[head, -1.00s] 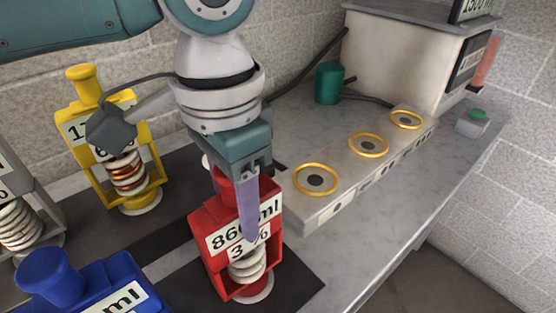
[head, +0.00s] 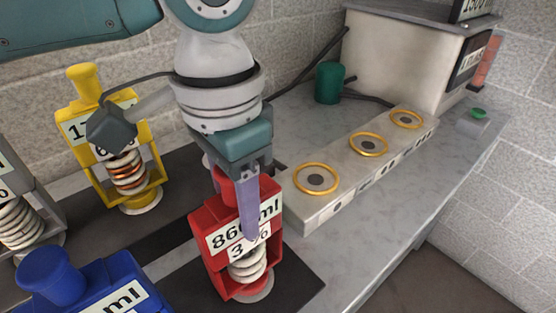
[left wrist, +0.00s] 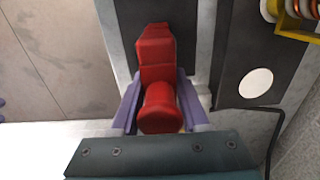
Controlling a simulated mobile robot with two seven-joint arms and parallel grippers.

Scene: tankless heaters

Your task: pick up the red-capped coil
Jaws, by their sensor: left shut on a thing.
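The red-capped coil (head: 235,240) is a red frame around a pale coil, with a white label showing "860 ml". It stands upright on a dark mat at the lower middle of the head view. My left gripper (head: 246,232) comes down over it from above and is shut on its red cap. In the left wrist view the red cap (left wrist: 158,108) sits between the two purple fingers of the left gripper (left wrist: 158,120). The finger in front hides part of the label.
A yellow-framed coil (head: 108,150), a blue one (head: 80,290) and a grey one (head: 25,215) stand to the left. A long block with three gold-ringed sockets (head: 368,144) lies on the right. A green cylinder (head: 328,83) and a pale box (head: 400,55) stand behind.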

